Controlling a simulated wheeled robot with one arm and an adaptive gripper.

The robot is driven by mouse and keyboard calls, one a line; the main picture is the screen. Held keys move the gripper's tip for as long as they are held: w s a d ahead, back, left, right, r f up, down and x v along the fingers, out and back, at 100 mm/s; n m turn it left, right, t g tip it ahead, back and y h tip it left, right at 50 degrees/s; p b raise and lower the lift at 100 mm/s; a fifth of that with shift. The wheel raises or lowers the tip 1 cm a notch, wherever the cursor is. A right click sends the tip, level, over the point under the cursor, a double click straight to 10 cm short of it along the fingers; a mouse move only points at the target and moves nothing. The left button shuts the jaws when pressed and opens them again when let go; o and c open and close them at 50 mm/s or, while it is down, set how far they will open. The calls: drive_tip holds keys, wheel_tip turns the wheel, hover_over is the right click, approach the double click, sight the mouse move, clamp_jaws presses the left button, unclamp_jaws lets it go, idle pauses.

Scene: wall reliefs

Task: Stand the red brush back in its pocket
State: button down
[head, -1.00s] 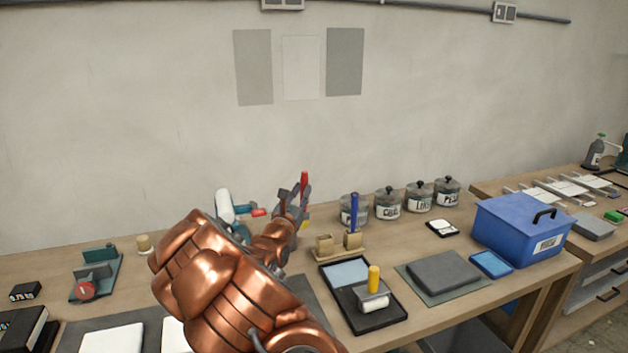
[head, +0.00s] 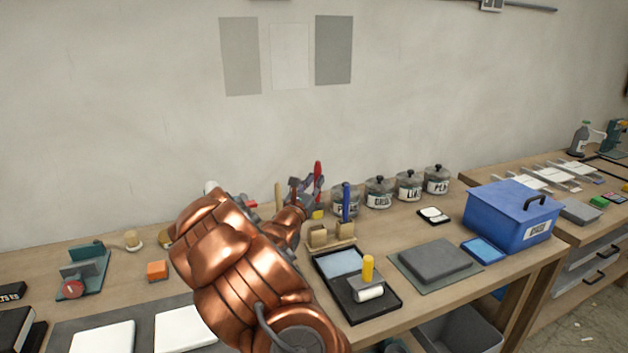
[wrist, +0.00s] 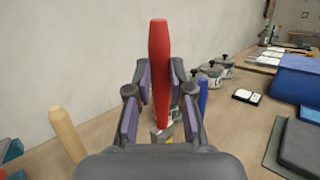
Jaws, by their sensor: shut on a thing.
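My gripper (head: 306,190) is shut on the red brush (head: 318,176), whose red handle points up. The brush also shows upright between the fingers in the wrist view (wrist: 160,75). In the head view a yellow bit shows just below the fingers. A wooden holder with pockets (head: 331,238) stands on the bench, to the right of and below my gripper. A blue-handled brush (head: 346,201) stands upright at its right pocket. The left pocket block (head: 317,235) looks empty. My copper arm hides the bench to the left of the holder.
Several lidded jars (head: 378,192) stand behind and right of the holder. A black tray (head: 389,306) with a yellow-handled roller (head: 368,270) lies in front. A grey slab (head: 435,257) and a blue box (head: 511,214) are further right.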

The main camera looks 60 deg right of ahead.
wheel_tip(320, 180, down, 6)
drive_tip(key=b, duration=0.2)
drive_tip(key=shift+f+b, duration=0.2)
drive_tip(key=shift+b, duration=0.1)
idle(0.4)
drive_tip(key=shift+f+b, duration=0.6)
drive_tip(key=shift+f, duration=0.9)
idle(0.3)
drive_tip(key=c, duration=1)
unclamp_jaws()
drive_tip(key=shift+o, duration=0.4)
drive_tip(key=o, duration=0.4)
drive_tip(key=shift+o, duration=0.2)
drive_tip(key=shift+r, duration=0.1)
wheel_tip(320, 180, up, 8)
drive_tip(key=p, duration=0.3)
